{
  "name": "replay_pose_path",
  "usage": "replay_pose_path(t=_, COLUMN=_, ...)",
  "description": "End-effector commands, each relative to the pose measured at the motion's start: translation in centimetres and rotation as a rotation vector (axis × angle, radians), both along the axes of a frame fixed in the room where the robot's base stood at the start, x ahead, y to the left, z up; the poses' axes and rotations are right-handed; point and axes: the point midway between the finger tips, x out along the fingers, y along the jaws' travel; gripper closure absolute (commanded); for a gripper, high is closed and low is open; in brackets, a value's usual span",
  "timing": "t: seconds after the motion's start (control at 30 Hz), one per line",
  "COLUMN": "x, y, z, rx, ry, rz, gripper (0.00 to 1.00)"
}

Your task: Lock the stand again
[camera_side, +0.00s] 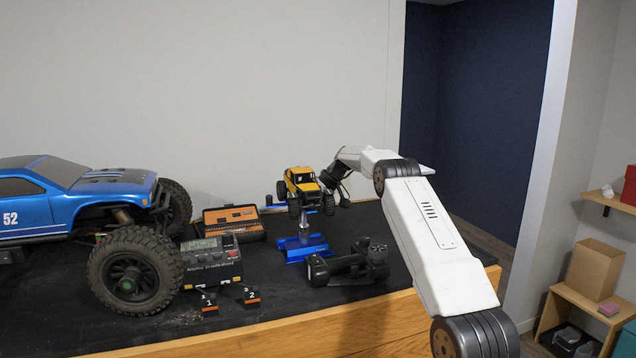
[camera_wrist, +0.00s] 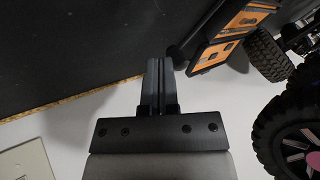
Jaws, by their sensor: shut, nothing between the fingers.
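The stand (camera_side: 304,247) is blue with a silver post and sits on the black bench top. A small yellow crawler (camera_side: 301,183) rests on top of it. In the side view the stand's lock cannot be made out. My gripper (camera_wrist: 158,64) is shut and empty in the wrist view. In the side view its dark body is at the crawler's right, and its fingertips are not clear. Large wheels (camera_wrist: 290,135), which look like the crawler's, fill the right edge of the wrist view. The stand itself is not clear there.
A large blue truck (camera_side: 75,200) stands at the left. An orange-and-black tool case (camera_side: 234,222) lies behind a charger (camera_side: 212,262); the case also shows in the wrist view (camera_wrist: 232,38). The wall is close behind.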

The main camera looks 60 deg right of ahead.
Motion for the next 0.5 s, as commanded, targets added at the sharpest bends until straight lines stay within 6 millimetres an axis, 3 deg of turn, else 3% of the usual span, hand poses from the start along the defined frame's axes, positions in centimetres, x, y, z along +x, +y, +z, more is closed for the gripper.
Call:
replay_pose_path(t=0.27, x=-2.5, y=-2.5, z=0.2, rx=-0.005, ry=-0.003, rz=-0.007, gripper=1.0)
replay_pose_path(t=0.5, x=-4.6, y=-2.6, z=3.3, rx=-0.009, ry=-0.005, rz=-0.006, gripper=1.0)
